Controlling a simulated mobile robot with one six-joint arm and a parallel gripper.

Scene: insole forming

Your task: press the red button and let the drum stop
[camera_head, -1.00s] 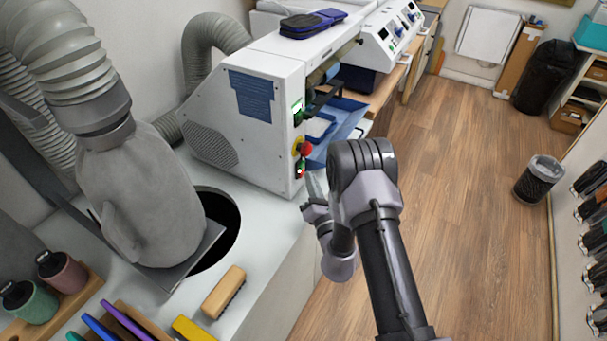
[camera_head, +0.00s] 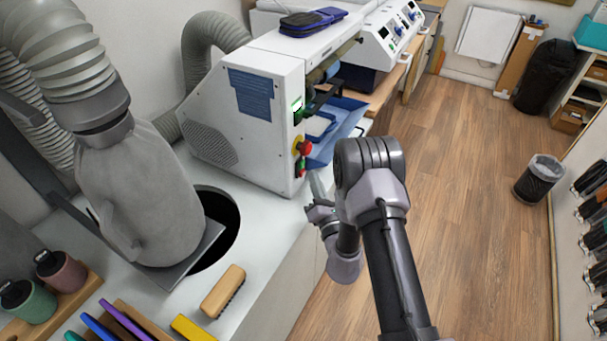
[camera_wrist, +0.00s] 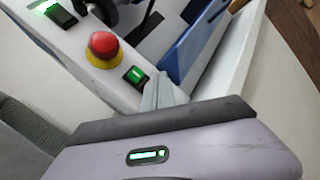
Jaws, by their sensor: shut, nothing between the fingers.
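The red button (camera_head: 305,147) is a round mushroom knob on a yellow base, on the end face of the white machine (camera_head: 250,75). It also shows in the wrist view (camera_wrist: 103,44). A green-lit switch (camera_wrist: 135,76) sits just beside it. My gripper (camera_head: 317,187) is shut and empty, in front of and a little below the button, apart from it. In the wrist view its fingers (camera_wrist: 165,92) point near the green-lit switch; I cannot tell whether they touch. The drum is mostly hidden inside the machine, and I cannot tell whether it turns.
Another lit switch (camera_head: 297,107) sits above the button. A blue tray (camera_head: 345,118) juts from the machine beside my gripper. A grey hose-fed bag (camera_head: 145,195) and a wooden brush (camera_head: 223,292) are on the bench at left. Open floor (camera_head: 450,220) lies to the right.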

